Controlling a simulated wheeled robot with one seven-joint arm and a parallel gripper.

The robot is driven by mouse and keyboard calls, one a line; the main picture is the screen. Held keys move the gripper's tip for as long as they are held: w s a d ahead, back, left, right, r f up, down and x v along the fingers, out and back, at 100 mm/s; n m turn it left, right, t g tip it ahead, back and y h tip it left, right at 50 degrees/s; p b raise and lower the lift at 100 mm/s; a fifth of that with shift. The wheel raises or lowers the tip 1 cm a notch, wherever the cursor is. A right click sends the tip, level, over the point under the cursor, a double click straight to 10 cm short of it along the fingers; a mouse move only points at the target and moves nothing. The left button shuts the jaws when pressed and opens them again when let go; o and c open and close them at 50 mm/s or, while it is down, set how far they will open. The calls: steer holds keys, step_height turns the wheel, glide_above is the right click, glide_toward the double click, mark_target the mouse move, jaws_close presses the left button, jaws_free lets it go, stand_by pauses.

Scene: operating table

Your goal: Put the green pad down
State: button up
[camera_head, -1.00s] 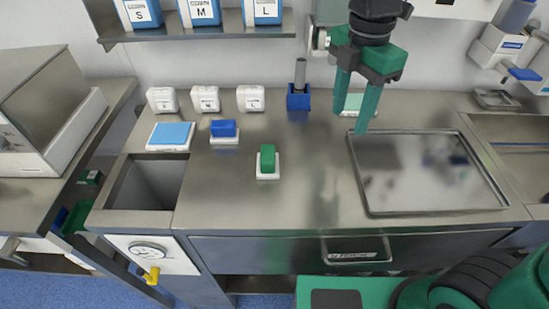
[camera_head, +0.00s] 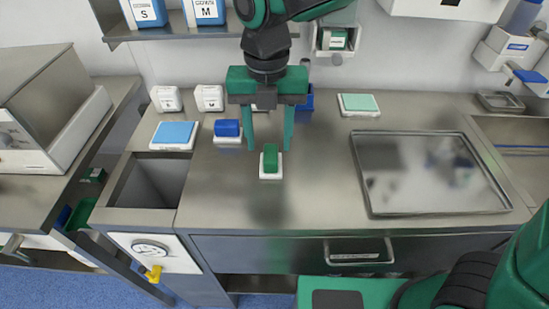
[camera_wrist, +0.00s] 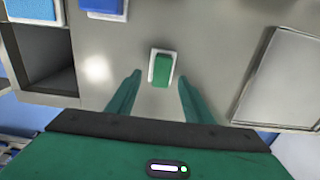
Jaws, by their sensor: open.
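A dark green block (camera_head: 270,158) sits on a small white base (camera_head: 270,176) in the middle of the steel counter. It also shows in the wrist view (camera_wrist: 162,70), between and beyond my fingertips. A flat pale green pad (camera_head: 358,103) on a white base lies at the back right of the counter, apart from my gripper. My gripper (camera_head: 270,147) is open, fingers pointing down, over the dark green block. Its fingers stand to either side of the block in the picture, with nothing between them. I cannot tell its exact height above the counter.
A blue block (camera_head: 227,128) on a white base and a flat light-blue pad (camera_head: 174,134) lie left of my gripper. A sunken bin (camera_head: 150,183) is at the left. A steel tray (camera_head: 430,208) lies right.

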mark_target(271, 152)
steer(key=shift+w+d+f, duration=0.1)
steer(key=shift+f, duration=1.2)
steer(key=shift+w+d+f, duration=0.1)
steer(key=shift+f, duration=1.2)
jaws_close()
steer(key=shift+r, duration=0.15)
